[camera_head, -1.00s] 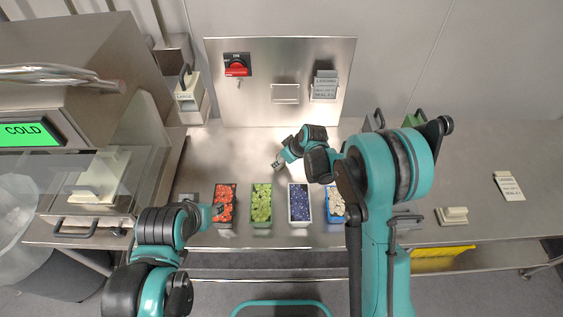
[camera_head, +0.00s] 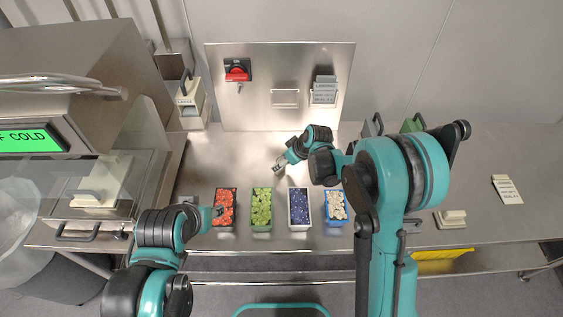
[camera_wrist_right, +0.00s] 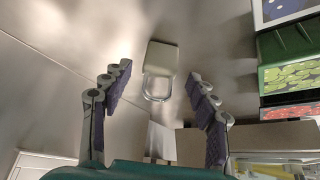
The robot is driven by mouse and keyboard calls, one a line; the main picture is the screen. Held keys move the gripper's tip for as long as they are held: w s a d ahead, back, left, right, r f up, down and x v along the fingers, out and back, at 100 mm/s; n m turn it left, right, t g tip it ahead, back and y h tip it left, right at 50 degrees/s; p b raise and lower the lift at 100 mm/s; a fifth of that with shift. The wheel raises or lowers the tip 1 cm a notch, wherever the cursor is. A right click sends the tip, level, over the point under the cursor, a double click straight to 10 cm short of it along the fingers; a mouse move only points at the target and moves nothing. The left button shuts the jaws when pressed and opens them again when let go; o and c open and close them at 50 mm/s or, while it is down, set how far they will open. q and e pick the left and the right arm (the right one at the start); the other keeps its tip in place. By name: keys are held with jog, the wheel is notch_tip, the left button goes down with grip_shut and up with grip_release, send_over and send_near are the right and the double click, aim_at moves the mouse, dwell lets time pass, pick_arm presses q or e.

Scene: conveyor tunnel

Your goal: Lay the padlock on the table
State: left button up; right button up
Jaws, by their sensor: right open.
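The padlock, with a beige body (camera_wrist_right: 160,57) and a grey shackle (camera_wrist_right: 155,90), shows in the right wrist view over the steel table, shackle toward my gripper. It seems to lie flat on the table. My right gripper (camera_wrist_right: 158,76) is open, one finger on each side of the padlock, with gaps between them. In the head view the right gripper (camera_head: 280,167) is low over the table behind the bins; the padlock is too small to make out there. My left gripper (camera_head: 217,211) is by the red bin, and its fingers are unclear.
Bins of red (camera_head: 225,225), green (camera_head: 261,227), blue (camera_head: 299,225) and pale pieces (camera_head: 336,223) stand along the front of the table. A steel panel with a red switch (camera_head: 237,72) is at the back. The table's middle is clear.

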jog(key=s+d+r+m+t+h+p, duration=0.1)
jog(key=s+d+r+m, duration=0.1)
jog(key=s+d+r, duration=0.45)
jog(key=s+d+r+m+h+p, duration=0.1)
jog(key=s+d+r+m, duration=0.15)
jog(key=s+r, duration=0.65)
jog(key=s+d+r+m+t+h, duration=0.1)
jog(key=s+d+r+m+h, duration=0.1)
jog(key=s+d, duration=0.5)
jog(key=s+r+m, duration=0.1)
jog(key=s+m, duration=0.1)
jog(key=s, duration=0.2)
jog(key=shift+s+t, duration=0.35)
jog(key=shift+t, duration=0.05)
